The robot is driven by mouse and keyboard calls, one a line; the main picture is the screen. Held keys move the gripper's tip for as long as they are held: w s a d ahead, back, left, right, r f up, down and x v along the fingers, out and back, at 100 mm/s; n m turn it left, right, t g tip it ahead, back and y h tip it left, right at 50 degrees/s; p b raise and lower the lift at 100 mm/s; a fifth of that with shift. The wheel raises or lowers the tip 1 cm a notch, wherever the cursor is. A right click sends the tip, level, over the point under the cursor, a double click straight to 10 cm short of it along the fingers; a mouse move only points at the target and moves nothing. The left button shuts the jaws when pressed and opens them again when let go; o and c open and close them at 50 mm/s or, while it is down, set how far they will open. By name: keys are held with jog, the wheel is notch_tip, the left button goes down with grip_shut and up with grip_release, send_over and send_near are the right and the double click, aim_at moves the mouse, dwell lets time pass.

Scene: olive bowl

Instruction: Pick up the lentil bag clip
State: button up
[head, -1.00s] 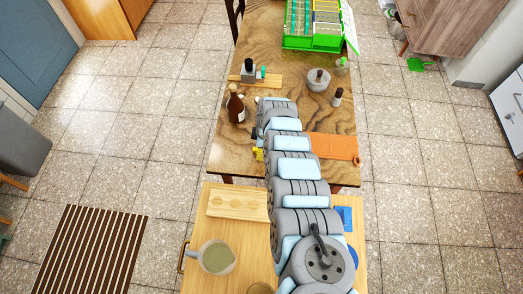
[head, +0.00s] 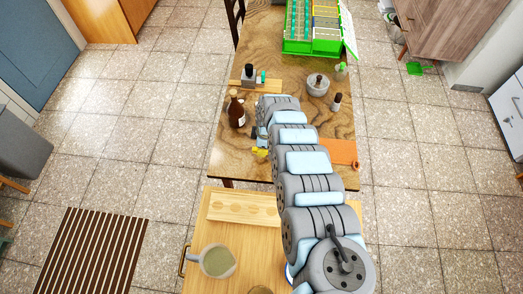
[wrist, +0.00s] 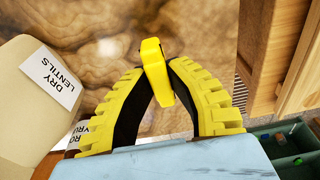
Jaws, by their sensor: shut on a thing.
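The lentil bag clip (wrist: 156,72) is a small yellow bar in the wrist view, upright between my fingertips. My gripper (wrist: 158,95), with yellow ribbed pads, is shut on it. A tan bag labelled DRY LENTILS (wrist: 50,78) lies at the left of the wrist view, apart from the clip. A second label is partly hidden behind the left finger. In the head view my gripper (head: 261,146) is over the near left part of the table, mostly hidden by my arm. The clip cannot be clearly told from the finger pads there.
A brown bottle (head: 237,111) stands close to my gripper on the wooden table (head: 228,160). A mortar (head: 317,86), a small bottle (head: 336,102), an orange mat (head: 341,151) and a green box (head: 326,46) are also there. A jug (head: 217,261) stands nearer.

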jog(key=s+r+p, duration=0.9)
jog(key=s+p, duration=0.3)
jog(key=s, duration=0.1)
jog(key=shift+s+p, duration=0.25)
jog(key=shift+p, duration=0.05)
